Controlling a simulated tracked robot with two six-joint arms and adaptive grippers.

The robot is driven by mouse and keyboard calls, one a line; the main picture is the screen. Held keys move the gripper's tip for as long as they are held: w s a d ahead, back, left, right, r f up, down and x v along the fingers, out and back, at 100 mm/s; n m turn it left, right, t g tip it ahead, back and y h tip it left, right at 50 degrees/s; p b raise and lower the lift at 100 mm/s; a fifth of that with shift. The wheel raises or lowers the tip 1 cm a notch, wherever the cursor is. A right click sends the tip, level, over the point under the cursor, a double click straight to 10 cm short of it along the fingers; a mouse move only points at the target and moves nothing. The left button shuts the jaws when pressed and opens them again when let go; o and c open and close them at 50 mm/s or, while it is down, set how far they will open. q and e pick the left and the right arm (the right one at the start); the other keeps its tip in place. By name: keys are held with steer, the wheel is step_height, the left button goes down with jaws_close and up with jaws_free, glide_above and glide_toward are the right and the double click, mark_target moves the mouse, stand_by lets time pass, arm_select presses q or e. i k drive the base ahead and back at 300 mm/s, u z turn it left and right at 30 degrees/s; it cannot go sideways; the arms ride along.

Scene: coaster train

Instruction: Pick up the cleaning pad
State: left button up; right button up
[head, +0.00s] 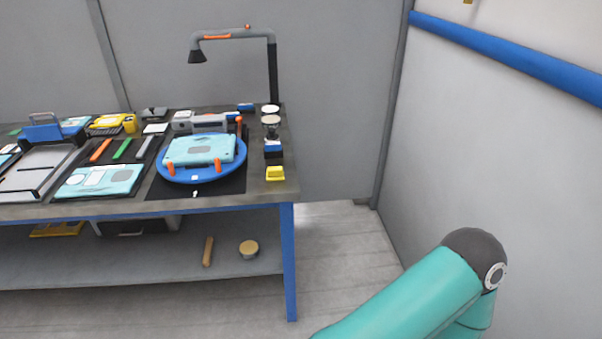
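I cannot tell for certain which thing is the cleaning pad. A small yellow block (275,173) lies near the right front corner of the workbench (290,187). A round tan-topped piece (248,248) sits on the lower shelf beside a wooden rod. A teal link of my own arm shows at the lower right, over the floor and away from the bench. Neither gripper is in view.
A blue turntable (201,179) holds a light teal piece (203,150) between orange clamps. A grey lamp (235,34) arches over the bench. Several tools and trays crowd its left side. The floor (340,235) right of the bench is clear up to the wall.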

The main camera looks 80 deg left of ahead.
mark_target(273, 173)
steer(key=z, duration=0.45)
steer(key=i, duration=0.3)
steer(key=u, duration=2.05)
steer(key=i, duration=0.15)
steer(key=u, duration=1.8)
steer(key=k, duration=0.45)
steer(key=u, duration=0.35)
steer(key=i, duration=1.5)
steer(key=z, duration=0.35)
